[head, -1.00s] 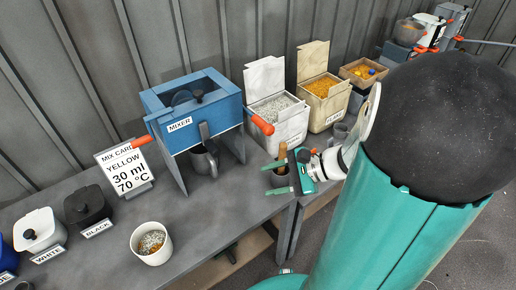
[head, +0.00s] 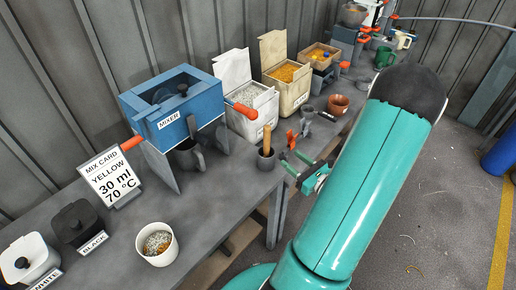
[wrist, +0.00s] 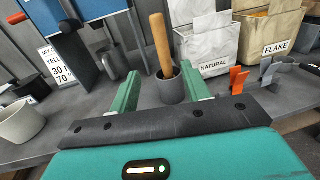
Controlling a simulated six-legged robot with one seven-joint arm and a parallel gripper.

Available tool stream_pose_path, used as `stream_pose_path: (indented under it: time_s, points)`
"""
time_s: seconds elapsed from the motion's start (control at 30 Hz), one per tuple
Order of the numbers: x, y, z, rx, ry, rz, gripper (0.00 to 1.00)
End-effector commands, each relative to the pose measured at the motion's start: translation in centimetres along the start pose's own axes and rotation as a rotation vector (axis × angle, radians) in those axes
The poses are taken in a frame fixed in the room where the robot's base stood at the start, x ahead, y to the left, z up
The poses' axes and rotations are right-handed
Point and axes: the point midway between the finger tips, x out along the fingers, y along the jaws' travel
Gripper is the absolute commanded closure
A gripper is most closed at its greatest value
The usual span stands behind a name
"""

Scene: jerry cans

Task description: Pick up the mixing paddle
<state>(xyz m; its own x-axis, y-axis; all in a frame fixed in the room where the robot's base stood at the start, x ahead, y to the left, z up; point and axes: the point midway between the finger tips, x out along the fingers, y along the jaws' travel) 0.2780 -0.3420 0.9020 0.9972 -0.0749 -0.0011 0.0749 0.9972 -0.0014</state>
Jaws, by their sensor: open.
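The mixing paddle (head: 267,138) shows as a light wooden handle standing nearly upright in a small dark grey cup (head: 267,160). The cup stands near the table's front edge, to the right of the mixer. The paddle's lower end is hidden inside the cup. My gripper (head: 289,164) is open and empty, just to the right of the cup in the head view. In the wrist view the wooden handle (wrist: 160,44) rises beyond and between the two green fingers, leaning slightly left. The cup (wrist: 172,88) is also beyond the fingertips.
A blue mixer (head: 180,105) with a grey mug (head: 187,157) under it stands left of the paddle. White and cream bins (head: 290,92) stand behind. Orange and grey holders (wrist: 238,80) are to the right. A white cup (head: 154,243) of granules stands at the front left.

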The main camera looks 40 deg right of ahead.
Motion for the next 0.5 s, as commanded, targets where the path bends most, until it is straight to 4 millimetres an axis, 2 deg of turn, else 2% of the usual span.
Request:
stream_pose_path:
  time_s: [0.13, 0.4, 0.5]
  points:
    - [1.6, -0.4, 0.0, 0.0, -0.003, 0.0, 0.53]
    - [6.8, -0.6, 0.0, 0.0, -0.001, 0.001, 0.53]
    - [8.1, -0.6, 0.0, 0.0, -0.002, 0.001, 0.53]
